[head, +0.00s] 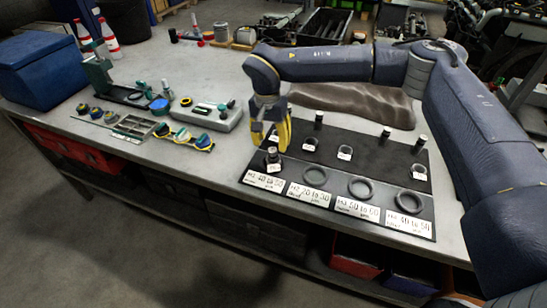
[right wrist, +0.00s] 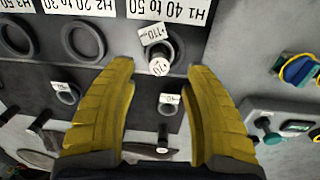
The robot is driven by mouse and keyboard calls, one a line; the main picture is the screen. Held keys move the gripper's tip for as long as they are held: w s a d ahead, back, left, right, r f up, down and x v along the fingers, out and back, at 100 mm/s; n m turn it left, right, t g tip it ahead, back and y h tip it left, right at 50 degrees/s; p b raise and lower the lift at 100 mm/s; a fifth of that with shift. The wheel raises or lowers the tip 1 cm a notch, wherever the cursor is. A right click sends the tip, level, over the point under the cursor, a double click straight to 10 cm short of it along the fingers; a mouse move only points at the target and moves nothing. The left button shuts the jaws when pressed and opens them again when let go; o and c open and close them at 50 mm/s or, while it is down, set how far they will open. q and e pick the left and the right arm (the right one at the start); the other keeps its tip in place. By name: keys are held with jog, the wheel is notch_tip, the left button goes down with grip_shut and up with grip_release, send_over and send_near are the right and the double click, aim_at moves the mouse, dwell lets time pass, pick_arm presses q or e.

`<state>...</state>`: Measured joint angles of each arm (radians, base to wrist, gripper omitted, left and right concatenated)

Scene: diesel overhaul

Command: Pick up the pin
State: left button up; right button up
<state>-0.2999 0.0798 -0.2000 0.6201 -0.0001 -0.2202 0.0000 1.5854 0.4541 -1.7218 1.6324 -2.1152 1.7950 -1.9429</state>
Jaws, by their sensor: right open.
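My right gripper (head: 270,143) points down over the left part of a black mat (head: 360,155), its yellow fingers open and empty. In the right wrist view its fingertips (right wrist: 160,70) are spread on either side of a dark pin (right wrist: 158,67) with a pale marked top. That pin stands upright in or at the ring by the H1 label, with a white tag (right wrist: 152,36) beside it. The pin also shows in the head view (head: 272,153), just below the fingers. Other dark pins stand along the mat's back (head: 319,118) and right side (head: 385,132). My left gripper is not in view.
Large dark rings (head: 361,187) lie along the mat's front behind white labels (head: 357,208). Small tagged rings (head: 345,152) lie mid-mat. A grey tool block (head: 205,113) and coloured parts (head: 190,137) are to the left. A crumpled brown cloth (head: 350,102) lies behind.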

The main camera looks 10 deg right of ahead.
aim_at(272, 149)
jog(key=shift+s+d+f, duration=0.1)
jog(key=shift+d+f, duration=0.05)
jog(key=shift+f, duration=2.25)
grip_shut()
